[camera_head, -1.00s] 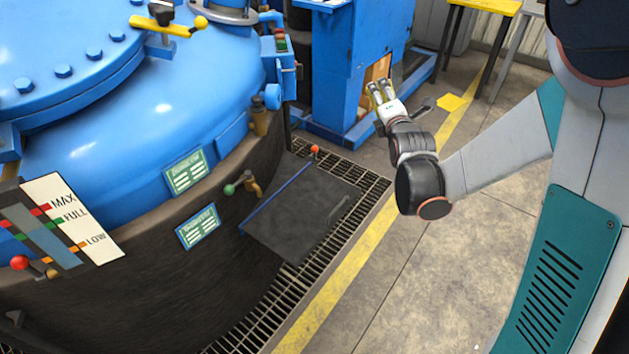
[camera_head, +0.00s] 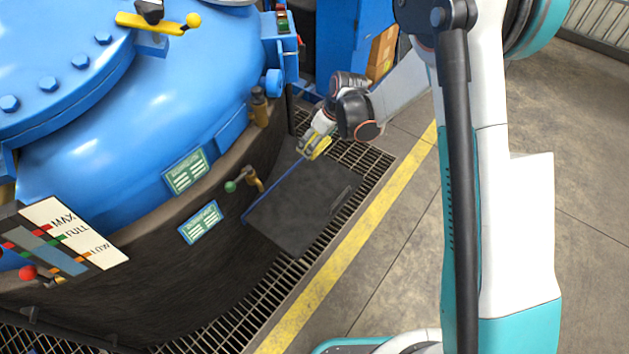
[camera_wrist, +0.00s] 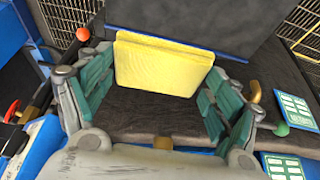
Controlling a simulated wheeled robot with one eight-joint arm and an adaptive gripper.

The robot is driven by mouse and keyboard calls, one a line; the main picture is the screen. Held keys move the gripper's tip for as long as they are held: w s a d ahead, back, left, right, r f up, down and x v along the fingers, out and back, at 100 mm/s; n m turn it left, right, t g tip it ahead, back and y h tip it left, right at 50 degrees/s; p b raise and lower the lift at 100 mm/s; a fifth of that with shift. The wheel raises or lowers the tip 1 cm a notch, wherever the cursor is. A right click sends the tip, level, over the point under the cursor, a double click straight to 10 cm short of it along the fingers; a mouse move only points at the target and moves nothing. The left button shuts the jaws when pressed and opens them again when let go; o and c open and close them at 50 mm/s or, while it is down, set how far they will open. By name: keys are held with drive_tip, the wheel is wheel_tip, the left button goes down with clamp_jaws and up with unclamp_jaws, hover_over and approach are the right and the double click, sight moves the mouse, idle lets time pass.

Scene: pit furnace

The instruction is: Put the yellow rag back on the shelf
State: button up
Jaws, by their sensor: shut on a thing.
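The yellow rag (camera_wrist: 162,66) is a flat, block-like piece between the green-padded fingers of my gripper (camera_wrist: 153,82) in the wrist view. My gripper (camera_head: 311,141) is shut on it; a small yellow part of the rag (camera_head: 319,149) shows in the head view. The dark, flat shelf (camera_head: 300,207) sticks out low from the furnace side. My gripper is at its far corner in the head view. In the wrist view the shelf (camera_wrist: 205,20) lies beyond the rag. Whether the rag touches the shelf I cannot tell.
The large blue and dark furnace (camera_head: 165,120) fills the left. Green and red-knobbed valves stand out near the shelf, the green one (camera_head: 231,187) close by. A floor grating (camera_head: 370,165) runs under the shelf. A yellow line (camera_head: 345,262) borders open floor on the right.

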sight(312, 183)
wheel_tip(312, 183, down, 20)
drive_tip(key=b, duration=0.7)
drive_tip(key=o, duration=1)
drive_tip(key=shift+o, duration=0.2)
drive_tip(key=shift+r, duration=0.15)
